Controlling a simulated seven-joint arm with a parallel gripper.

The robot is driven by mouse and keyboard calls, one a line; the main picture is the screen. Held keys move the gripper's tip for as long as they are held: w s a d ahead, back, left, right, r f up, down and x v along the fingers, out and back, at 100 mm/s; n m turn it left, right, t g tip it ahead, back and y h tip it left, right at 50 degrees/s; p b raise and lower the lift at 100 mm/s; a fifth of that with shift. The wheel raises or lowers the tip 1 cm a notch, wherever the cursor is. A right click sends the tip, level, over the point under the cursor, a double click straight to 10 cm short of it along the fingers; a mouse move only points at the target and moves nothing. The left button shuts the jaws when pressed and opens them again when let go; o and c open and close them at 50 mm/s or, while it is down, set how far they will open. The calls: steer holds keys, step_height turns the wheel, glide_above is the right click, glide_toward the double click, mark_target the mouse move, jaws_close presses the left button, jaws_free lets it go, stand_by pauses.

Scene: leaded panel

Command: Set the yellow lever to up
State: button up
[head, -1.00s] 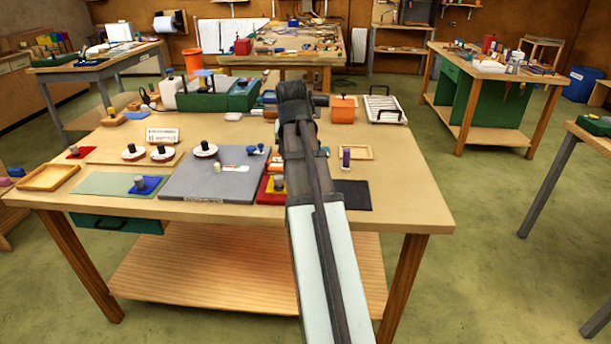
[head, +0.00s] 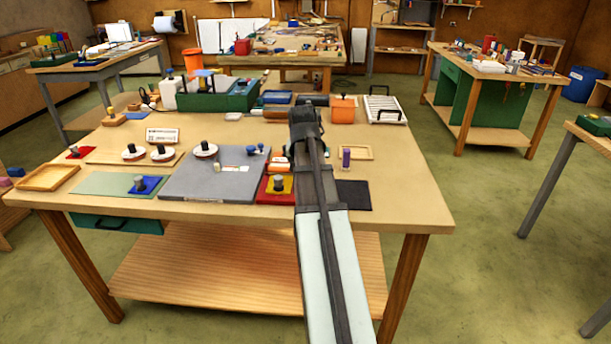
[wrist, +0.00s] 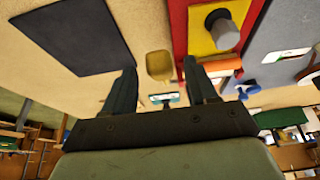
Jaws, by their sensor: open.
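I cannot make out a yellow lever for certain. A yellow square plate with a grey knob (head: 278,185) sits on a red board (head: 263,193) at the table's front, left of my arm. In the wrist view the same yellow plate (wrist: 231,36) is at the upper right. A small tan-yellow piece (wrist: 159,66) shows between my fingers in the wrist view; I cannot tell what it is. My gripper (wrist: 161,72) is open, with nothing seen held. It is above the table; its fingers are hidden behind my arm in the head view.
A dark mat (head: 353,195) lies right of my arm, with a purple-topped bottle (head: 346,158) and a shallow wooden tray (head: 366,153) behind it. A grey board (head: 205,182) is left of the red one. An orange box (head: 342,110) and a white rack (head: 385,109) stand farther back.

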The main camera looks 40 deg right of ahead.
steer(key=shift+x, duration=2.15)
jaws_close()
